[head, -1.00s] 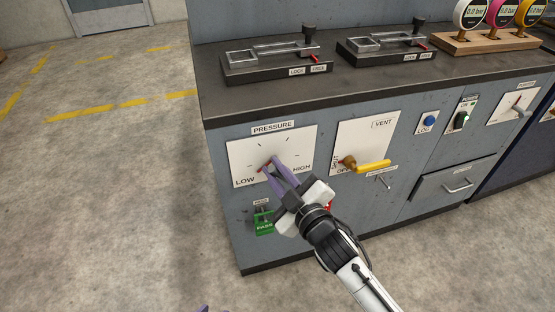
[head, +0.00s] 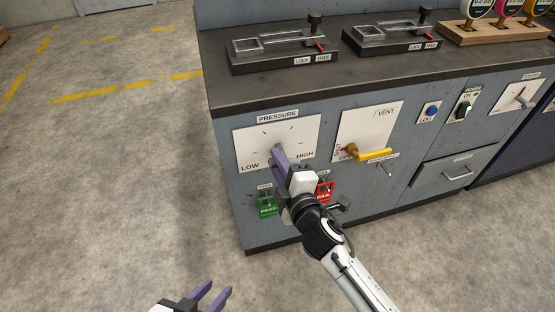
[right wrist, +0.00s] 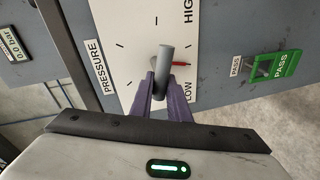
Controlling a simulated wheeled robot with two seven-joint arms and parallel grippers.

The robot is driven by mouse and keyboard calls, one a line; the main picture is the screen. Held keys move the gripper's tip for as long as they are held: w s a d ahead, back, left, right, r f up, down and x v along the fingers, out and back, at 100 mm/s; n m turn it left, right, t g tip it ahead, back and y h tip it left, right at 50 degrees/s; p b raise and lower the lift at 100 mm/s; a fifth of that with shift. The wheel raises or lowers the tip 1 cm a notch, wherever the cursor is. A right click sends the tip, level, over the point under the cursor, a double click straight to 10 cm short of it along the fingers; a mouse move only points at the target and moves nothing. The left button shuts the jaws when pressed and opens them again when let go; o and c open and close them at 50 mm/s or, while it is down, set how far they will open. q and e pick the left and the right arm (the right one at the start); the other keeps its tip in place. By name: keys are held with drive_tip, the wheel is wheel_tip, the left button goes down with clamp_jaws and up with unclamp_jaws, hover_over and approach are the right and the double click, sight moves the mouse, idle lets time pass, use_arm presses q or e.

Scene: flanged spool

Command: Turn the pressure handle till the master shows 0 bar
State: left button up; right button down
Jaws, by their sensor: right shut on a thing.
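The pressure handle, a grey bar (right wrist: 163,66), sits on the white PRESSURE plate (head: 254,150), which carries tick marks and LOW and HIGH labels. My right gripper (head: 279,154) is shut on the handle, with a purple finger on each side in the right wrist view (right wrist: 162,82). A red pointer (right wrist: 182,65) beside the handle points to the plate's lower edge, nearer LOW than HIGH. Gauges (head: 478,8) stand at the top right of the head view, their readings cut off. A display (right wrist: 17,56) in the right wrist view reads 0.0 bar. My left gripper (head: 214,292) is open and empty, low over the floor.
A yellow vent handle (head: 375,154) is right of the pressure plate. Two clamp fixtures (head: 283,45) (head: 394,36) stand on the bench top. The floor at left is clear.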

drive_tip(key=shift+f, duration=0.1)
idle(0.3)
drive_tip(key=c, duration=1.7)
unclamp_jaws()
drive_tip(key=p+v, duration=0.1)
drive_tip(key=v, duration=0.9)
drive_tip(key=shift+s+d+p, duration=0.1)
drive_tip(key=shift+s+p, duration=0.05)
drive_tip(key=shift+p, duration=0.15)
drive_tip(key=shift+d, duration=0.1)
